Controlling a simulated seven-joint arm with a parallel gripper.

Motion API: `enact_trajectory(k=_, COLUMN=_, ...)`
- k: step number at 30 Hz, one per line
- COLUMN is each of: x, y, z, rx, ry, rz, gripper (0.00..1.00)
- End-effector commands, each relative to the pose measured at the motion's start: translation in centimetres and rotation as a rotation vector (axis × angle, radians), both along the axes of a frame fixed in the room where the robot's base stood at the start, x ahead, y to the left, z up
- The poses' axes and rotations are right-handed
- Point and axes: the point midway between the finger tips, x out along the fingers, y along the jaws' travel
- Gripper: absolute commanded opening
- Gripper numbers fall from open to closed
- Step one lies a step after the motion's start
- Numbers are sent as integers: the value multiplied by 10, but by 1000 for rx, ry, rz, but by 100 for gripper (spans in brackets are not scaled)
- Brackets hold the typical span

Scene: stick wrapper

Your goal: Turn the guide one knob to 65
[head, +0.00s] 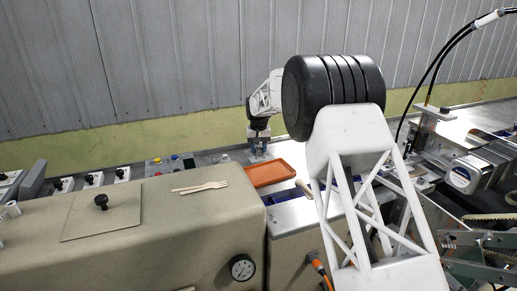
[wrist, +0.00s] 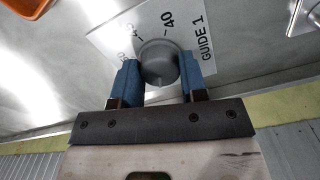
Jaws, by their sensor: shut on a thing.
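The guide one knob (wrist: 159,65) is a round grey knob in the wrist view, in front of a white dial label (wrist: 205,45) printed "GUIDE 1". The marks "40" and "45" show beside it, and a further number at the left is too small to read surely. My gripper (wrist: 160,75) has its two blue fingers on either side of the knob, shut on it. A light pointer line on the knob is faint, so its exact setting cannot be told. In the head view my gripper (head: 259,150) is down at the metal surface behind the orange tray, and the knob is hidden.
An orange tray (head: 270,173) lies close to my gripper, and its corner shows in the wrist view (wrist: 28,8). Wooden forks (head: 200,187) lie on the beige machine cover (head: 170,230). Buttons (head: 175,158) stand left of the gripper. A corrugated wall is behind.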

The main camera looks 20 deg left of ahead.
Motion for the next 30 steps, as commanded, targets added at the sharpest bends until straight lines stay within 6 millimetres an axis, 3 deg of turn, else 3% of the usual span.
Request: enact_trajectory(k=30, x=0, y=0, z=1, rx=1, ry=-1, rz=917, gripper=16)
